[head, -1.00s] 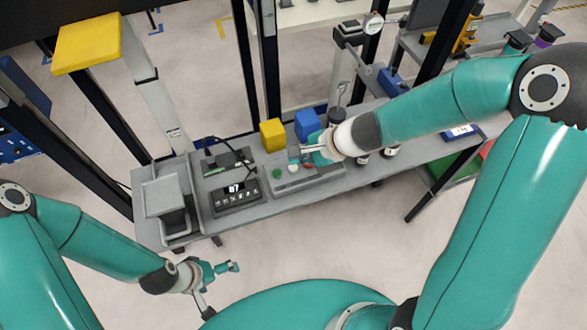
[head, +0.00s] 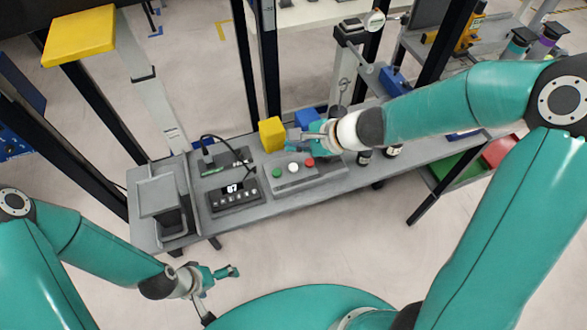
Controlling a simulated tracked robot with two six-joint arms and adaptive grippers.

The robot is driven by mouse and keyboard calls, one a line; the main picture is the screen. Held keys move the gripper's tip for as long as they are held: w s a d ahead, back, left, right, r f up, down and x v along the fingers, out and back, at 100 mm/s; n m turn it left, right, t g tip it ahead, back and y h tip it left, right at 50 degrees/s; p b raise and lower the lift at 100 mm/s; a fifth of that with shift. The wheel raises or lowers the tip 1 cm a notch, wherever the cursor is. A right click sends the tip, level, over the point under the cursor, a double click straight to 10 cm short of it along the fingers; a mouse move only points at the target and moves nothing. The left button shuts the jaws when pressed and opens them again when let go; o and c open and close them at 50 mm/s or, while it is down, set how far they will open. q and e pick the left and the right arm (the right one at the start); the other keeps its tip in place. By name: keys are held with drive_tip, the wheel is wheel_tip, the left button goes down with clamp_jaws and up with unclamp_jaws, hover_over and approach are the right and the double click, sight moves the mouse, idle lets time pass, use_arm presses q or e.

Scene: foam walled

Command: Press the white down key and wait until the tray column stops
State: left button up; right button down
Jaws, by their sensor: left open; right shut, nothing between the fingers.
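A grey key panel (head: 322,174) on the bench carries a green key (head: 276,174), a white key (head: 293,168) and a red key (head: 309,162). All three keys are uncovered. My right gripper (head: 294,138) is shut and empty, behind and above the panel in the picture, apart from the white key. A grey tray (head: 152,180) over a dark column (head: 170,221) stands at the bench's left end. My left gripper (head: 224,291) is open and empty in front of the bench.
A black unit with a lit display (head: 232,189) and several keys sits left of the panel. A yellow cube (head: 272,134) and a blue cube (head: 307,119) stand behind it, close to my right gripper. Dark bottles (head: 364,157) stand to the right.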

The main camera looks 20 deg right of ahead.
sight(295, 168)
wheel_tip(295, 168, down, 5)
drive_tip(key=b, duration=0.4)
drive_tip(key=shift+f, duration=0.15)
drive_tip(key=shift+f+b, duration=0.5)
drive_tip(key=shift+b, duration=0.05)
idle(0.6)
drive_tip(key=shift+f+b, duration=0.35)
drive_tip(key=shift+b, duration=0.1)
